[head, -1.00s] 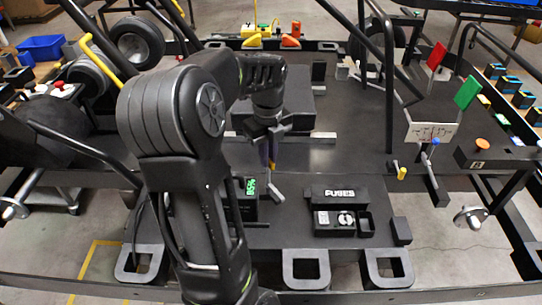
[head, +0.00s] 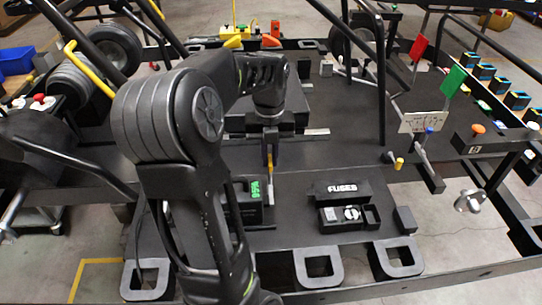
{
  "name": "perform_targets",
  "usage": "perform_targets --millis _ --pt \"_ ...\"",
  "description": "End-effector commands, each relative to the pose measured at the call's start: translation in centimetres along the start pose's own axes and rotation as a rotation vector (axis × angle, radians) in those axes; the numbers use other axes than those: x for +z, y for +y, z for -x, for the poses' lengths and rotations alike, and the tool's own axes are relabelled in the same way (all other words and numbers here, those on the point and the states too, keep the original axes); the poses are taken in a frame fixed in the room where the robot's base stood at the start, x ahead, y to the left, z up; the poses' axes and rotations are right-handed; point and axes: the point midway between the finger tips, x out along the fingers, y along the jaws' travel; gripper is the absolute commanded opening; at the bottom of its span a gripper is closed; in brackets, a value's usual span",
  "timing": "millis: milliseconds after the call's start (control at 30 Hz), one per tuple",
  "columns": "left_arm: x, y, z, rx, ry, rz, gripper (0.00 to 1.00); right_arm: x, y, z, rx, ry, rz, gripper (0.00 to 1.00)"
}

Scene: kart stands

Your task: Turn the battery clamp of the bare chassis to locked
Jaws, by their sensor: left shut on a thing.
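The bare chassis (head: 330,165) is a dark flat deck with open tubes around it. A battery with a green "95%" display (head: 255,190) sits near its front middle, partly hidden by my left arm. The battery clamp (head: 268,198) shows as a thin grey lever just right of the display, its pale end toward the front. My left gripper (head: 270,152) points down over the clamp and is shut on it, with a narrow yellow-orange strip at the fingers. The clamp's pivot and any lock marking are hidden or too small to tell. My right gripper is out of view.
A fuse box (head: 342,190) and an open tray of parts (head: 348,217) lie right of the battery. A yellow-tipped lever (head: 399,163), a red flag (head: 418,48) and a green flag (head: 453,81) stand farther right. Upright tubes (head: 381,90) rise behind.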

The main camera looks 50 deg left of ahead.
Motion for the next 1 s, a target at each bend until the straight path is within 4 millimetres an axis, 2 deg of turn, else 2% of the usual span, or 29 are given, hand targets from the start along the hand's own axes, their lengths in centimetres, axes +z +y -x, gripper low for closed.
perform_targets --millis 333,367,600,867,1000 --pt "0.01 -0.01 0.01 0.001 -0.001 -0.006 0.00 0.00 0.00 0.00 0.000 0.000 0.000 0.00" --pt "0.01 -0.01 0.02 0.001 -0.001 -0.006 0.13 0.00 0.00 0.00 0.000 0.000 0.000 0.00" --pt "0.01 -0.02 0.01 0.000 -0.001 -0.005 0.33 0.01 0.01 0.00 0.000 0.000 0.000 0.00" --pt "0.01 -0.02 0.05 0.000 -0.001 -0.004 0.33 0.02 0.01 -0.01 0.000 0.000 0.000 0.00" --pt "0.09 -0.05 0.79 -0.001 -0.004 -0.004 0.33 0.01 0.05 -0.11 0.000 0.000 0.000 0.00"
